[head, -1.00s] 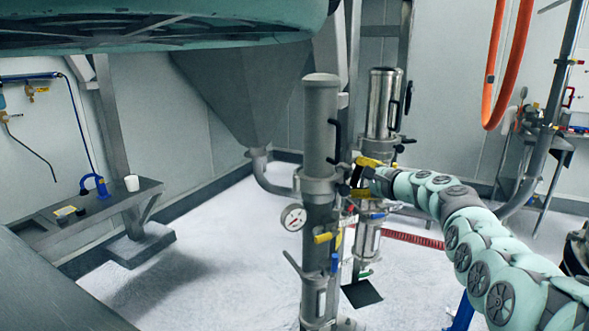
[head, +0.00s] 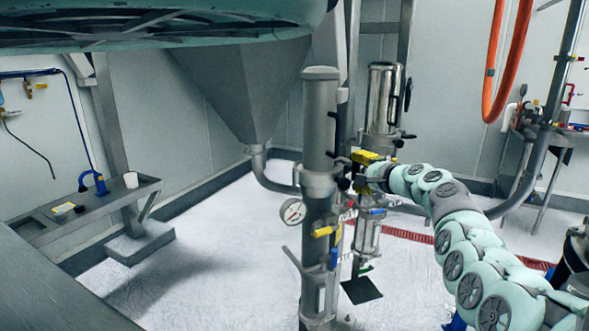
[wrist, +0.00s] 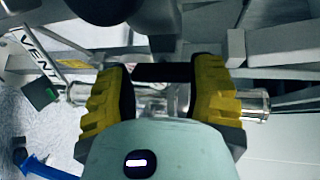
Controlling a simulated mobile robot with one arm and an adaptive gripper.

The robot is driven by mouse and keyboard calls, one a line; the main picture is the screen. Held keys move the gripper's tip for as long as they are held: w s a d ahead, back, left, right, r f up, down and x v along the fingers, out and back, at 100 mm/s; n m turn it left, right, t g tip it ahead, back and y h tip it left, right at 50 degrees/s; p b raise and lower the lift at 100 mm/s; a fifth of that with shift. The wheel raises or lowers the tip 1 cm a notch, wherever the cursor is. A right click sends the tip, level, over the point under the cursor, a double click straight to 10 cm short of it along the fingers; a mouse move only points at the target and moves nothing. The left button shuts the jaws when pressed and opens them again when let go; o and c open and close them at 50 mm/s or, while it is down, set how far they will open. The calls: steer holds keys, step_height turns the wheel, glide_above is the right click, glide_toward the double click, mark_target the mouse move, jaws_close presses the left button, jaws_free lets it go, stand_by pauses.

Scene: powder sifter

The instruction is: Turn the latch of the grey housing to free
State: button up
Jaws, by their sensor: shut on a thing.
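The grey housing (head: 319,120) is a tall upright cylinder in the middle of the head view, with black handles on its right side. My gripper (head: 364,168) is at its right side, at the height of its lower collar. In the wrist view, my gripper (wrist: 162,82) has its yellow fingers at either end of a short black bar (wrist: 162,73), which looks like the latch's handle. The fingers are shut on it. My own wrist hides the part below the bar. How far the latch is turned cannot be told.
A shiny steel cylinder (head: 383,100) stands close behind my gripper. A pressure gauge (head: 293,211) and a yellow-handled valve (head: 326,231) sit lower on the column. Open floor lies to the left.

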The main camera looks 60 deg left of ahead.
mark_target(359, 170)
steer(key=shift+s+a, duration=0.1)
steer(key=o, duration=1)
steer(key=v, duration=0.4)
steer(key=shift+a+r, duration=0.1)
steer(key=shift+v, duration=4.1)
